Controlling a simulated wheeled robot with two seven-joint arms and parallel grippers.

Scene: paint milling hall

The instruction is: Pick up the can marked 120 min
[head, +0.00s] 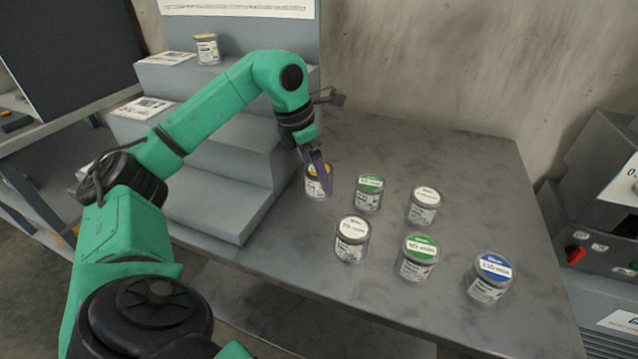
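Several grey cans with coloured lids stand upright on the grey table. A blue-lidded can (488,280) is nearest the front right; its small lid label seems to read 120 min, but is blurred. A yellow-lidded can (316,188) stands at the far left of the group, beside the steps. My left gripper (320,172) points down at this yellow-lidded can, its purple finger overlapping the lid and side. Whether the fingers are around it or apart from it cannot be told. My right gripper is not in view.
Two green-lidded cans (369,196) (415,262) and two white-lidded cans (423,208) (351,243) stand between. Grey steps (255,190) rise at left, with another yellow-lidded can (207,50) on top. The table (460,150) is bare behind the cans.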

